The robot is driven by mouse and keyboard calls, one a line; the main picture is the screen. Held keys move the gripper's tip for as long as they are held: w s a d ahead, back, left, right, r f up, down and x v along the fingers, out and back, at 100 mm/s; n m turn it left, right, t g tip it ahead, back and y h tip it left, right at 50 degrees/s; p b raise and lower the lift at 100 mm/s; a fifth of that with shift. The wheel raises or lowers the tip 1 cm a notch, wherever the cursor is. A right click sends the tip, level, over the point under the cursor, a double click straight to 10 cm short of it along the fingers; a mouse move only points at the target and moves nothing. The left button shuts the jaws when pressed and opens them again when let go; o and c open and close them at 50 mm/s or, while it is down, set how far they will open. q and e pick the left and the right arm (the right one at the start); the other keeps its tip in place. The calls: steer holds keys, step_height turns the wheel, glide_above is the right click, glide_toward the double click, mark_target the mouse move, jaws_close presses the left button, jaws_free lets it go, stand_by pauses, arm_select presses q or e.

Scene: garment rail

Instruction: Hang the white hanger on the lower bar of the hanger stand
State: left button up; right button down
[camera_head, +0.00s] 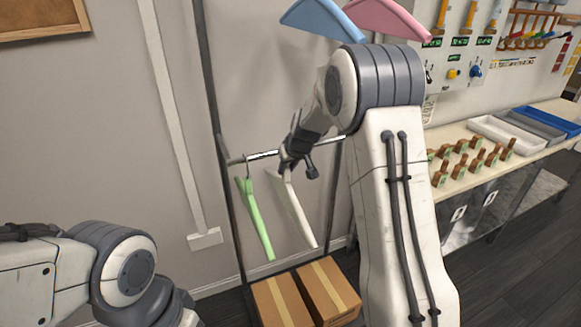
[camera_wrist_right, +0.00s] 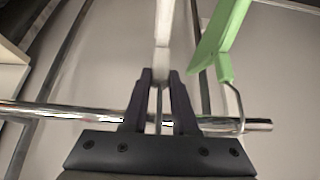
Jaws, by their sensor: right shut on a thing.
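The white hanger (camera_head: 301,214) hangs down from my right gripper (camera_head: 291,166), beside the lower bar (camera_head: 262,155) of the hanger stand. In the right wrist view the fingers (camera_wrist_right: 164,82) are shut on the upper part of the white hanger (camera_wrist_right: 164,22), and the lower bar (camera_wrist_right: 60,111) passes behind them. Its hook is mostly covered by the gripper, so I cannot tell whether it rests on the bar. A green hanger (camera_head: 255,222) hangs on the same bar to the left; it also shows in the right wrist view (camera_wrist_right: 222,40). My left gripper is out of view.
Blue (camera_head: 322,19) and pink (camera_head: 388,18) hangers are higher up. Two cardboard boxes (camera_head: 281,302) (camera_head: 328,290) stand at the stand's base. A workbench (camera_head: 520,160) with trays and wooden pieces is on the right. My right arm hides part of the stand.

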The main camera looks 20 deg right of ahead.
steer(key=shift+w+a+r+p, duration=0.1)
steer(key=shift+w+r+p, duration=0.05)
steer(key=shift+w+p, duration=1.45)
steer(key=f+b, duration=0.3)
steer(key=shift+w+f+b, duration=0.15)
steer(key=shift+w+b, duration=0.05)
steer(key=shift+b, duration=0.15)
steer(key=c, duration=0.6)
jaws_free()
